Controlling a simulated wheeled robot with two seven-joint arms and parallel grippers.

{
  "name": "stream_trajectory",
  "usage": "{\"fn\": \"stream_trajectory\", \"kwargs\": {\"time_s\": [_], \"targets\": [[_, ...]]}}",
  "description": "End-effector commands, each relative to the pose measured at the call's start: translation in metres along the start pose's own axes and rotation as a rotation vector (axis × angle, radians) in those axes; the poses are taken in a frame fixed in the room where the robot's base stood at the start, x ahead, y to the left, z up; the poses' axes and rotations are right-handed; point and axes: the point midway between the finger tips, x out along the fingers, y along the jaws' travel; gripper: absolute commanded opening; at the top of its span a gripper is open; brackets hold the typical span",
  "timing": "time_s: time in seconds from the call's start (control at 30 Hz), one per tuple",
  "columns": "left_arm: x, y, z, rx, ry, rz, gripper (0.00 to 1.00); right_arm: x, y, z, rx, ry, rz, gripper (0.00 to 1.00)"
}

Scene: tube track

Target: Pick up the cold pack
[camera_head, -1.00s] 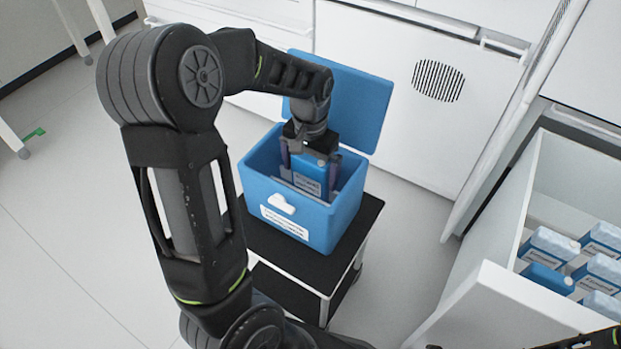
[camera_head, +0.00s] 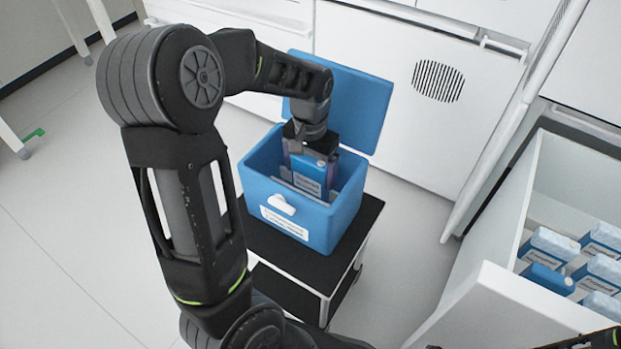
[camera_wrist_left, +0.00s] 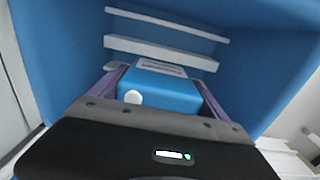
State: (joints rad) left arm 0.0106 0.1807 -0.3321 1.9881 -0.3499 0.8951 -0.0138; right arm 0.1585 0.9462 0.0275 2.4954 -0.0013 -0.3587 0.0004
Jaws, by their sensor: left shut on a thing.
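The cold pack (camera_head: 309,178) is a blue block with a pale label, inside the open blue cooler box (camera_head: 287,216). My left gripper (camera_head: 310,170) reaches down into the box and is shut on the pack, one finger on each side. In the left wrist view the blue pack (camera_wrist_left: 165,90) with a white round cap sits between the purple-grey fingers (camera_wrist_left: 160,95). The pack's lower part is hidden inside the box. My right gripper does not show clearly; only a dark bit of arm is at the bottom right edge.
The box stands on a black-topped cart (camera_head: 290,262), its lid (camera_head: 352,108) open at the back. An open white drawer (camera_head: 490,315) at the right holds several blue and white packs (camera_head: 548,279). Pale slats (camera_wrist_left: 165,50) line the box inside. Floor left of the cart is clear.

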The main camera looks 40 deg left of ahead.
Motion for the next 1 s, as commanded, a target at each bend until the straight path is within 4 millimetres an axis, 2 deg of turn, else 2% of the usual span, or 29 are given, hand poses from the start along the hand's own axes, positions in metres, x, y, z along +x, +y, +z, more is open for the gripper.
{"fn": "stream_trajectory", "kwargs": {"time_s": [0.37,0.47,0.8,1.0], "targets": [[-0.007,0.000,-0.001,0.000,0.003,0.000,0.38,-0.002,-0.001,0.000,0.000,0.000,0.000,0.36],[-0.019,0.000,-0.001,0.001,0.003,0.000,0.38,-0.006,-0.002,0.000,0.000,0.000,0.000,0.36],[-0.082,0.000,-0.001,0.000,0.005,0.000,0.38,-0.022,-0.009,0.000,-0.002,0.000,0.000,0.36],[-0.100,0.000,-0.001,0.000,0.002,0.000,0.38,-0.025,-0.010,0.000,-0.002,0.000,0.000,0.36]]}}
